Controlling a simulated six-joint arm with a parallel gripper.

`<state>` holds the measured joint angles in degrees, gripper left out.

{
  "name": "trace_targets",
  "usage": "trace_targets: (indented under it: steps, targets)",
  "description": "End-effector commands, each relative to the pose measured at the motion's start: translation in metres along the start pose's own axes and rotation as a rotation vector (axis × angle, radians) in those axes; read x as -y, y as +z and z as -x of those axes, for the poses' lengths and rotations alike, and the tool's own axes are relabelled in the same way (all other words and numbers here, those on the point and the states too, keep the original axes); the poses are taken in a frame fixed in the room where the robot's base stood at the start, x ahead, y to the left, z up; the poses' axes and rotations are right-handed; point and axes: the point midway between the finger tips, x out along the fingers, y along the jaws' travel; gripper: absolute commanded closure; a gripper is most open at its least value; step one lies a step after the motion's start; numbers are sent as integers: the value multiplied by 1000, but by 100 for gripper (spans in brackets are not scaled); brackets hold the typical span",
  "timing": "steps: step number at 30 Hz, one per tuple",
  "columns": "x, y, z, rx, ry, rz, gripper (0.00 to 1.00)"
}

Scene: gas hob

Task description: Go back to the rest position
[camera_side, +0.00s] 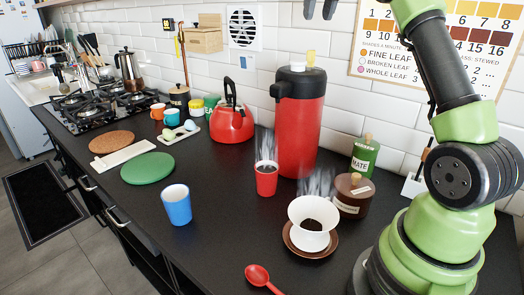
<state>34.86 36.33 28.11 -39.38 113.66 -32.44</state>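My gripper (320,9) is at the top edge of the side view, high above the counter and in front of the tiled wall. Only the lower ends of its two dark fingers show. They are apart with nothing between them, and the rest of the gripper is out of frame. My green and black arm rises on the right side of the view. No object touches the gripper.
Below stand a tall red dispenser (299,125), a steaming red cup (266,180), a blue cup (176,205), a white dripper (314,225), a brown jar (353,197), a green bottle (364,157) and a red kettle (231,124). A red spoon (258,275) lies in front. The hob (105,105) is at left.

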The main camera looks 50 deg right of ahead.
Motion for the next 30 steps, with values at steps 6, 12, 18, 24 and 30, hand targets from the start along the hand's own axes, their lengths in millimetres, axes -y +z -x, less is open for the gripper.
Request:
trace_targets:
  steps: [6, 12, 18, 24, 30]
  targets:
    - [42, 35, 37, -25, -75, 102, 64]
    - [78, 97, 65, -52, -183, 187, 64]
    - [94, 175, 76, -72, -303, 238, 64]
    - [93, 256, 67, -77, -424, 252, 64]
    - [84, 310, 49, -73, -501, 243, 64]
